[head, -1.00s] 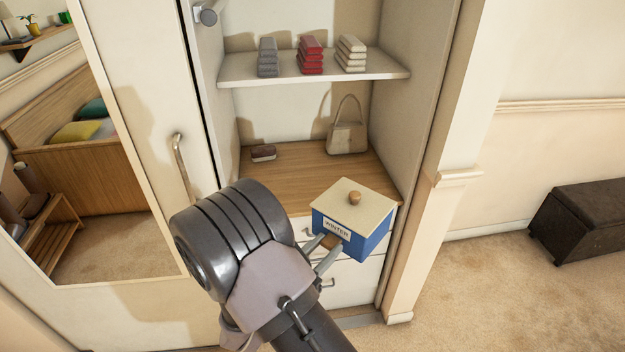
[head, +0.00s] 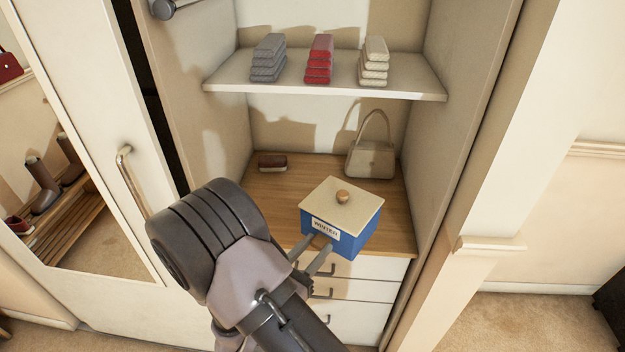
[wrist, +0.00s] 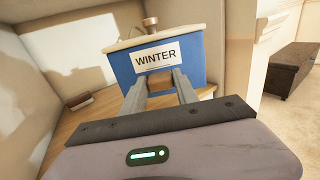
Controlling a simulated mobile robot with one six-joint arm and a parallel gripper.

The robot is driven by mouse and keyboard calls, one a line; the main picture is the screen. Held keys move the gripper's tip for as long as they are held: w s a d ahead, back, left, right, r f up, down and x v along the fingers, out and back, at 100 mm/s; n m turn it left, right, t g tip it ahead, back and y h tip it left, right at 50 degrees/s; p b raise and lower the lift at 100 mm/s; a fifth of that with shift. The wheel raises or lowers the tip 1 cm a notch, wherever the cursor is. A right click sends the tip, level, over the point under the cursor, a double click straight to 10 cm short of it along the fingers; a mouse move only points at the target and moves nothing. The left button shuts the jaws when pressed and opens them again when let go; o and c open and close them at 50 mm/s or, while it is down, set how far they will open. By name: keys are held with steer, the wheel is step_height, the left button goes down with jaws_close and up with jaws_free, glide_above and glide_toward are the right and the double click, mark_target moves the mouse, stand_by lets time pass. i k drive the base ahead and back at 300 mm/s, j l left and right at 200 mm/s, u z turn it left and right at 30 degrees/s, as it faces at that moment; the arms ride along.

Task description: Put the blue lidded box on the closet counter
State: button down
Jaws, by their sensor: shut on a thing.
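The blue lidded box (head: 347,240) has a cream lid with a round wooden knob and a "WINTER" label on its front. My gripper (head: 318,248) is shut on it at the front, below the label. In the wrist view the box (wrist: 192,52) fills the top middle, with my fingers (wrist: 160,88) at its lower front. The wooden closet counter (head: 285,205) lies behind and beneath the box in the head view. The box overlaps the counter's front part; I cannot tell whether it touches the counter.
A beige handbag (head: 370,160) stands at the counter's back right and a brown brush-like item (head: 272,162) at its back left. A shelf (head: 325,82) with folded stacks hangs above. Closet side walls bound both sides. Drawers (head: 350,290) are below. The counter's left and middle are clear.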

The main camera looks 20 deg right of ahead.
mark_target(281, 225)
steer(key=i+l+u, duration=0.2)
steer(key=l, duration=0.2)
steer(key=l+u, duration=0.15)
steer(key=l, duration=0.3)
steer(key=i+l+u, duration=0.2)
steer(key=l, duration=0.25)
steer(key=k, duration=0.1)
